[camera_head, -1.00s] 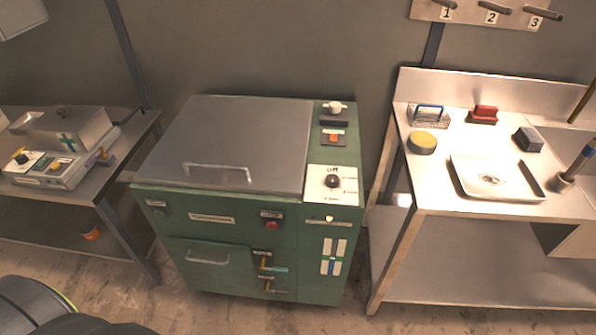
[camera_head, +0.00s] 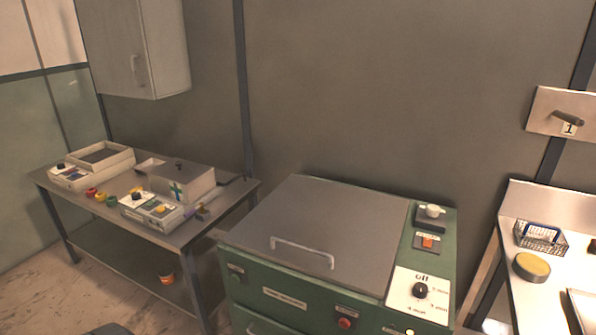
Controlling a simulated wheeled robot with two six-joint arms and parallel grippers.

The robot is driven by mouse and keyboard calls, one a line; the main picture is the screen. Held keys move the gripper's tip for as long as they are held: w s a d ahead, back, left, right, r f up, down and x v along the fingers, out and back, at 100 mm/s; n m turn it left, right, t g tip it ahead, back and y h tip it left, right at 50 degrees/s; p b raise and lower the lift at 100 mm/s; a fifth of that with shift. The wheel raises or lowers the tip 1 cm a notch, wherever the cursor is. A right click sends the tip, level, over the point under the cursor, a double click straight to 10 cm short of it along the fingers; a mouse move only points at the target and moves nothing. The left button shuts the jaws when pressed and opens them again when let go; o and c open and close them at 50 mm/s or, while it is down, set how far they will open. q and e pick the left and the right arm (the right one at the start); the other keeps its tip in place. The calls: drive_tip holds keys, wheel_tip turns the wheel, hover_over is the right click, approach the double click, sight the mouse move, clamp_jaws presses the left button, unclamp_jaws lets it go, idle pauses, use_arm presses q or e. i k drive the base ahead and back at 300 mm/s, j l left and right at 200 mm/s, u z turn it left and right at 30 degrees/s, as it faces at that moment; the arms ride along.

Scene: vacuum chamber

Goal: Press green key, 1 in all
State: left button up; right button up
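A small green piece (camera_head: 111,199) stands in a short row with a red piece (camera_head: 91,192) and a yellow piece (camera_head: 101,196) on the left table. It is too small to tell whether it is a key. Right of it is a pale control box (camera_head: 158,214) with a dark knob and a yellow button, in front of a grey box with a green cross (camera_head: 177,190). The large green cabinet (camera_head: 270,303) has a grey lid, a red button (camera_head: 345,323) and a lit yellowish button low on its right side. Neither of my grippers is in view.
The left metal table (camera_head: 75,207) also carries a pale open-topped device (camera_head: 92,166). A wall cupboard (camera_head: 140,50) hangs above it. An orange pot (camera_head: 166,276) sits on its lower shelf. A steel bench (camera_head: 530,290) stands at the right. Floor shows in front of the left table.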

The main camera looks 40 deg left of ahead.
sight(236, 278)
drive_tip(key=u, duration=1.8)
